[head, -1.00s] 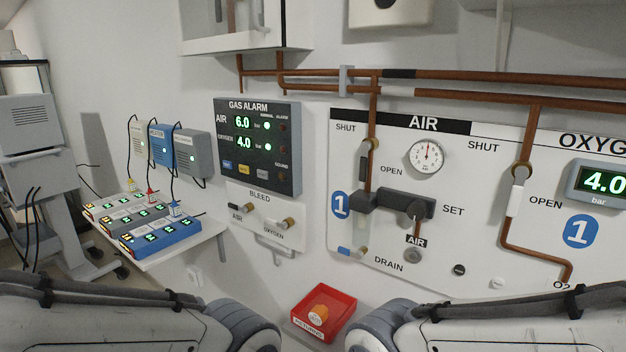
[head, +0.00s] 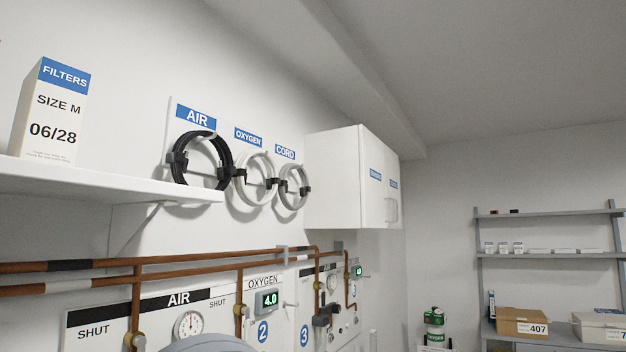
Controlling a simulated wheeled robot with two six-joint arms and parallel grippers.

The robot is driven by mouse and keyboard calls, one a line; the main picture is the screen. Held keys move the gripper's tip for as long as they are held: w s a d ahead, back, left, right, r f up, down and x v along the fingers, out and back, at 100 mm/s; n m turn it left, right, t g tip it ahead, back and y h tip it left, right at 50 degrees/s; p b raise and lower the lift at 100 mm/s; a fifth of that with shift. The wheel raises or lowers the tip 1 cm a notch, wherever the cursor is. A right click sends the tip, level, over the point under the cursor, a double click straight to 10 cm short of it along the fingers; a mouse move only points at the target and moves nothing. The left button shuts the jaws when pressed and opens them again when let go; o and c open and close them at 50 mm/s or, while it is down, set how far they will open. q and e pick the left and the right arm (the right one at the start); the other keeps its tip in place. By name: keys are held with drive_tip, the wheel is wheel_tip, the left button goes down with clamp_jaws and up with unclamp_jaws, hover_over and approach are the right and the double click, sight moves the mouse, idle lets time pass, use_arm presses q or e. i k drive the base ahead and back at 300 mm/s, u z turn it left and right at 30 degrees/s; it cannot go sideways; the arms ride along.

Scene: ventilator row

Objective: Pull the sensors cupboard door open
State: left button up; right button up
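A white wall cupboard (head: 333,178) hangs on the left wall, right of the coiled hoses. Its front is seen at a steep angle and carries two small blue labels (head: 376,176), too small to read surely, so I cannot tell which door is the sensors one. Pale handles (head: 391,210) show low on the front. The doors look shut. Neither of my grippers is in view. A grey rounded part at the bottom edge looks like my own arm.
A shelf (head: 120,182) with a filters box (head: 50,115) juts out at left. Coiled hoses (head: 201,160) hang beside it. Copper pipes (head: 205,262) and gas panels run below. Grey shelving (head: 548,256), a cardboard box (head: 522,324) and green cylinders (head: 434,325) stand at right.

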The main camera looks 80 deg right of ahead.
sight(374, 198)
drive_tip(key=z, duration=3.6)
drive_tip(key=i, duration=0.75)
drive_tip(key=z, duration=0.65)
drive_tip(key=i, duration=0.65)
drive_tip(key=u, duration=0.9)
drive_tip(key=i, duration=0.6)
drive_tip(key=u, duration=0.7)
